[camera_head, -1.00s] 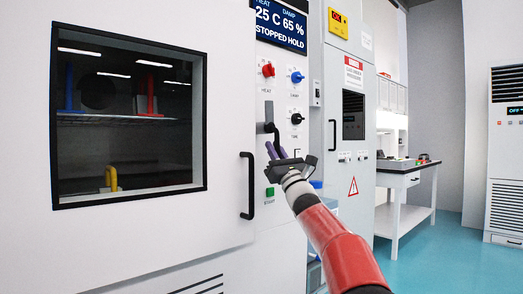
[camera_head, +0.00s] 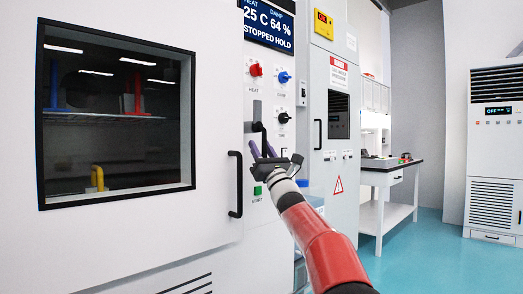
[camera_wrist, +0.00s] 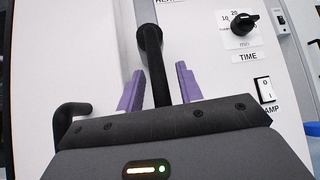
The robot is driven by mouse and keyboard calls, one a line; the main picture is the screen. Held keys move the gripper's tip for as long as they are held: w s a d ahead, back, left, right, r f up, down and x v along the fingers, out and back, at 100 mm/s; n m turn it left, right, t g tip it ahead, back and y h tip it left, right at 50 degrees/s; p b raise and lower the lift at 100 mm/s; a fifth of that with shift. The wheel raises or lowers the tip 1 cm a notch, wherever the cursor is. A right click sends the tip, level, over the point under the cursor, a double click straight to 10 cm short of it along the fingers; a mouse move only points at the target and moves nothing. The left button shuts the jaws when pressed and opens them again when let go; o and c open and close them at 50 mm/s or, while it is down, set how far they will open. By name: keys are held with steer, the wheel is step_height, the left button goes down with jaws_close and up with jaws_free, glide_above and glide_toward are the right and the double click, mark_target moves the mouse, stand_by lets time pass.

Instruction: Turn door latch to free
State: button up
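The door latch (camera_head: 258,127) is a black lever on a grey mount at the chamber door's right edge. In the wrist view the latch (camera_wrist: 158,62) hangs down from a round pivot, close to vertical. My gripper (camera_head: 261,150) is at its lower part. In the wrist view the purple fingers of my gripper (camera_wrist: 158,88) stand on either side of the lever, with small gaps visible, so it looks open around it. The lever's lower end is hidden behind the gripper body. The chamber door (camera_head: 215,100) looks closed.
A black door handle (camera_head: 236,185) is left of my gripper. The control panel with red (camera_head: 256,70), blue (camera_head: 285,77) and black (camera_head: 284,118) knobs is to the right. A green start button (camera_head: 257,190) lies just below. A bench (camera_head: 392,165) stands farther right.

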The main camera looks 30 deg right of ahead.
steer(key=shift+s+f, duration=0.1)
steer(key=b+v, duration=0.2)
steer(key=v, duration=0.5)
steer(key=shift+s+f, duration=0.2)
steer(key=shift+s, duration=0.05)
stand_by(0.4)
